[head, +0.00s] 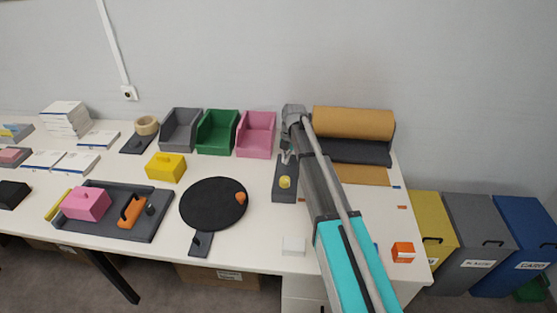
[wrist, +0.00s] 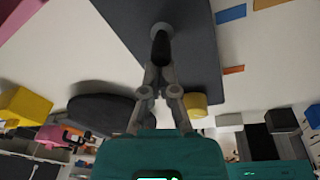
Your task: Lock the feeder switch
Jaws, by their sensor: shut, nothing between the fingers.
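A dark grey base (head: 284,194) lies on the table under the end of my arm, and it fills the top middle of the wrist view (wrist: 120,22). It carries a yellow knob (head: 285,182), also seen in the wrist view (wrist: 195,105). A black lever on a round grey mount (wrist: 161,45) stands on the base in the wrist view. I take this unit for the feeder switch. My gripper (wrist: 157,72) is shut and empty, its fingertips close to the lever's end; I cannot tell whether they touch. In the head view my gripper (head: 287,157) partly hides the lever.
A black disc (head: 212,203) with an orange knob lies to the left. Grey, green (head: 217,134) and pink (head: 256,136) bins stand behind. A brown roll (head: 353,122) is at the back right. A white block (head: 293,246) and an orange box (head: 403,252) sit near the front edge.

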